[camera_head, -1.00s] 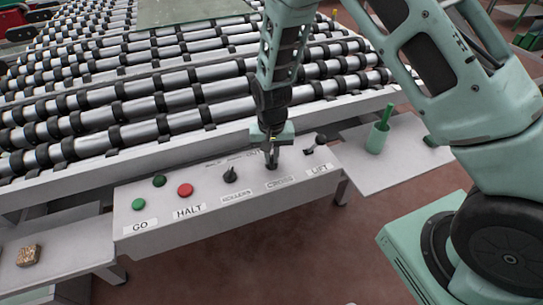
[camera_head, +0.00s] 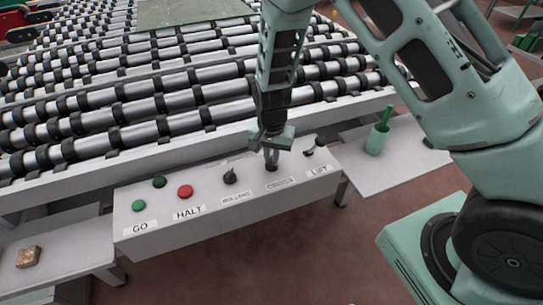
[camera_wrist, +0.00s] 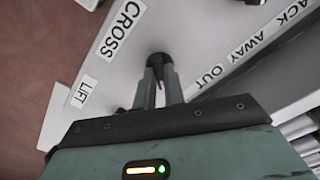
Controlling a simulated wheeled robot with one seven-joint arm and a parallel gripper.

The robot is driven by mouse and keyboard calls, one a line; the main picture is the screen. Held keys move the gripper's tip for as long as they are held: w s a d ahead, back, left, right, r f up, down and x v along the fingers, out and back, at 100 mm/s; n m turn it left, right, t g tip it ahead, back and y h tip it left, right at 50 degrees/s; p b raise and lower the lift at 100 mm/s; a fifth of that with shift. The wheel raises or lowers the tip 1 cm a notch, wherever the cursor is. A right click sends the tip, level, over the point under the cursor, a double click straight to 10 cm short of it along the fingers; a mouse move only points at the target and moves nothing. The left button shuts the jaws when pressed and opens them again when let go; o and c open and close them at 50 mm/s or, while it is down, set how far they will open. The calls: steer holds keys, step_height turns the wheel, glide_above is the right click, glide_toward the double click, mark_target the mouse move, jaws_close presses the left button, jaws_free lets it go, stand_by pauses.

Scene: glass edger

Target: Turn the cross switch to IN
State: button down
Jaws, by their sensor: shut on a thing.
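An OUT label (camera_wrist: 211,76) shows to the right of the knob in the wrist view. I cannot read an IN label, and the fingers hide which way the knob points.
On the same panel (camera_head: 165,225) are the rollers knob (camera_head: 230,176), the lift knob (camera_head: 310,151), the red HALT button (camera_head: 185,191) and the green GO button (camera_head: 138,205). The roller bed (camera_head: 150,105) lies behind. A green cup (camera_head: 377,139) stands on the right shelf.

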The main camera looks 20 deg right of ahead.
mark_target(271, 160)
steer(key=c, duration=1.5)
jaws_free()
step_height(271, 160, up, 18)
steer(key=b, duration=0.2)
steer(key=shift+f+b, duration=0.25)
steer(key=shift+b, duration=0.1)
